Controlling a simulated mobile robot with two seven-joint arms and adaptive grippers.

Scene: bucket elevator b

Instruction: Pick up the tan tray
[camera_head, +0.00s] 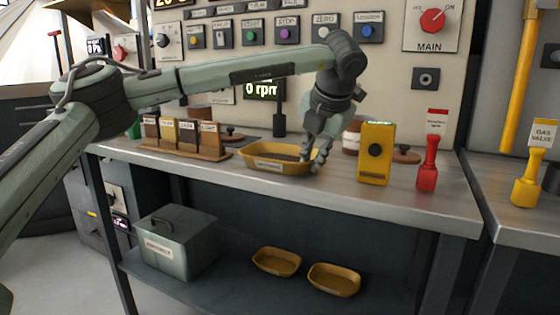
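A tan tray (288,168) with a pale label on its front wall rests on the metal counter, near the middle of the head view. Its inside looks dark. My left gripper (313,162) points down at the tray's right end. Its fingers look apart, one by the inside of the right rim and one just outside it. Whether they touch the rim is not clear. The gripper hides part of that end. My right gripper is not in view.
A rack of labelled boxes (182,138) stands left of the tray. A yellow device (375,155) and a red handle (427,165) stand to the right. Two more tan trays (276,262) (334,280) and a grey-green box (178,243) are on the lower shelf. A control panel rises behind.

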